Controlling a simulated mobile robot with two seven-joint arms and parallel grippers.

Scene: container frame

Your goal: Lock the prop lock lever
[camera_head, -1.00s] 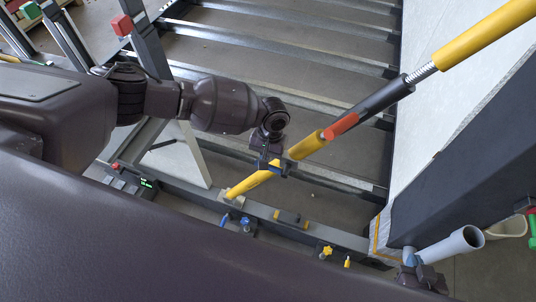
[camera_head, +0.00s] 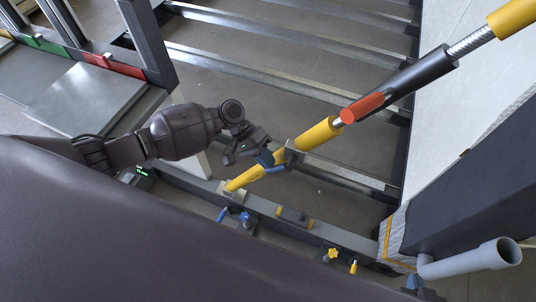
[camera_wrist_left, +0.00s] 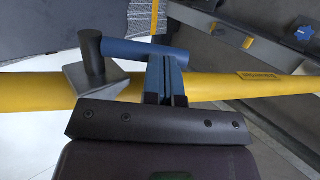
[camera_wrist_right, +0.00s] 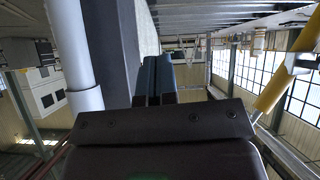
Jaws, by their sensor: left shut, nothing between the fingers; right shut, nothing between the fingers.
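The yellow prop (camera_head: 315,137) runs diagonally up to the right from the floor frame, with a dark sleeve and a red part higher up. The lever also shows small in the head view (camera_head: 277,169). My left gripper (camera_head: 266,158) is shut and empty. Its blue fingertips (camera_wrist_left: 167,60) are right at the handle's lower edge, over the yellow tube; contact is unclear. My right gripper (camera_wrist_right: 154,62) is shut and empty, away from the prop.
A grey pipe (camera_head: 475,260) and a dark post (camera_head: 470,190) stand at the right. Small blue and yellow knobs (camera_head: 333,254) sit along the floor beam (camera_head: 265,208). Metal crossbars (camera_head: 300,87) span the floor behind the prop. The right wrist view shows a pale pipe (camera_wrist_right: 75,60) beside my right gripper.

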